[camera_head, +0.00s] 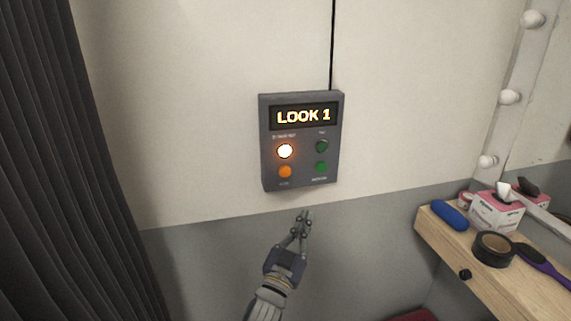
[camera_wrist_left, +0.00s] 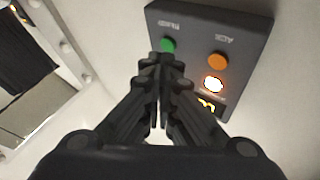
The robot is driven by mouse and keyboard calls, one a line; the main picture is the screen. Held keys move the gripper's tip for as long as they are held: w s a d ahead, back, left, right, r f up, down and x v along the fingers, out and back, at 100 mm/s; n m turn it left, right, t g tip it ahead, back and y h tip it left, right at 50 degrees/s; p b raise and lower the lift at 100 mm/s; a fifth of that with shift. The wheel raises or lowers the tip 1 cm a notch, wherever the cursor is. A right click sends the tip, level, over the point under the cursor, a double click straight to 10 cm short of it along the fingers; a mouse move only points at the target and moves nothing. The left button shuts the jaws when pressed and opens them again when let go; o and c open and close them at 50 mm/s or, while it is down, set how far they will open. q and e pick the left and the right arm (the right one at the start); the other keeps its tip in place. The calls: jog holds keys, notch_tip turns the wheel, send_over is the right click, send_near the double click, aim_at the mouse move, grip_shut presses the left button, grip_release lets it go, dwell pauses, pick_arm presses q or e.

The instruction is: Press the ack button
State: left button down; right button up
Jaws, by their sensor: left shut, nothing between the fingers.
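A dark grey control box (camera_head: 301,180) hangs on the wall with a lit display (camera_head: 304,116) reading "LOOK 1". It has a glowing white button (camera_head: 285,151) at upper left, a dark green one (camera_head: 322,146) at upper right, an orange one (camera_head: 285,172) at lower left and a green one (camera_head: 321,167) at lower right. In the left wrist view, the label by the orange button (camera_wrist_left: 217,61) appears upside down and seems to read "ACK". My left gripper (camera_head: 306,213) is shut and empty, just below the box. Its fingers (camera_wrist_left: 161,62) hide part of the box there.
A wooden shelf (camera_head: 504,290) at the right holds a blue case (camera_head: 450,215), a tissue box (camera_head: 496,212), a black tape roll (camera_head: 493,249) and a purple-handled brush (camera_head: 543,262). A dark curtain (camera_head: 60,150) hangs at the left.

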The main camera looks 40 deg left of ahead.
aim_at(285, 172)
pick_arm(q)
notch_tip(285, 172, up, 8)
jog(key=s+a+t, duration=0.1)
jog(key=shift+s+f+t+y+p, duration=0.15)
jog(key=shift+s+t+y+p, duration=0.15)
jog(key=shift+s+y+p, duration=0.1)
jog(key=shift+w+a, duration=0.1)
jog(key=shift+w+a+b, duration=0.5)
jog(key=shift+w+a, duration=0.95)
jog(key=shift+a, duration=0.2)
jog(key=shift+w+a+b, duration=0.45)
jog(key=shift+w+a, duration=0.95)
jog(key=shift+a, duration=0.25)
jog(key=shift+w+a, duration=0.1)
jog(key=shift+a, duration=0.05)
jog(key=shift+w+a, duration=0.15)
jog(key=shift+a, duration=0.05)
